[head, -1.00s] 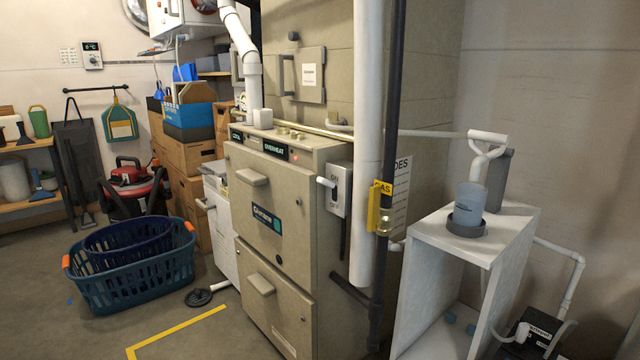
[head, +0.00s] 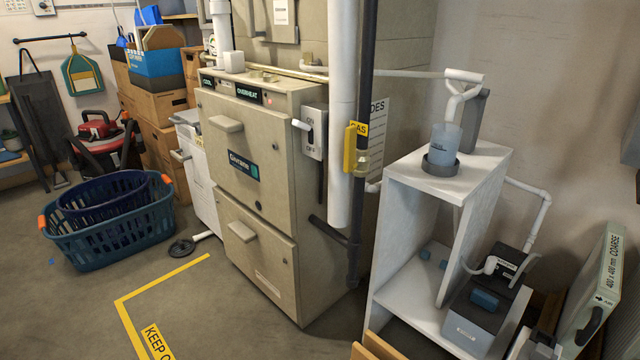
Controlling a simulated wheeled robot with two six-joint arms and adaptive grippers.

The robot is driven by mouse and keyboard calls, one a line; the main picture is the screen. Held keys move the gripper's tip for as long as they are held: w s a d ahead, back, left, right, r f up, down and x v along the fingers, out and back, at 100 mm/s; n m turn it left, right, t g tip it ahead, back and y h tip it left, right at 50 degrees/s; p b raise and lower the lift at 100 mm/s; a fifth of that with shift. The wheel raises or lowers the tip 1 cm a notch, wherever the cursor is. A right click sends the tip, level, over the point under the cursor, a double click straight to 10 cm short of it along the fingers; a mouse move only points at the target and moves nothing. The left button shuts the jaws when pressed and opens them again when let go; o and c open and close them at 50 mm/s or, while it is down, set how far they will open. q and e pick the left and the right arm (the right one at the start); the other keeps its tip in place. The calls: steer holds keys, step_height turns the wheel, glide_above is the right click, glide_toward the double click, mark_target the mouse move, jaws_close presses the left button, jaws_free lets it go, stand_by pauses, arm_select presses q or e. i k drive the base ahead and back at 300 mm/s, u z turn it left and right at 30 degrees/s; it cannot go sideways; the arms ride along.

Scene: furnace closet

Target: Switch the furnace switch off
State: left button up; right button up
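The furnace (head: 262,185) is a beige cabinet standing in the middle of the head view. The furnace switch is a grey box (head: 314,134) on its right side, with ON marked at the top and OFF at the bottom. Its white lever (head: 301,125) sticks out to the left near the upper part of the box. Neither of my grippers is in view, and nothing touches the switch.
A white pipe (head: 341,110) and a dark gas pipe with a yellow handle (head: 350,149) stand just right of the switch. A white shelf stand (head: 408,215) is farther right. Blue baskets (head: 108,228) sit on the left floor. Floor before the furnace is clear, with yellow tape (head: 165,283).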

mark_target(295, 123)
steer(key=u, duration=1.75)
steer(key=i, duration=0.7)
steer(key=z, duration=3.3)
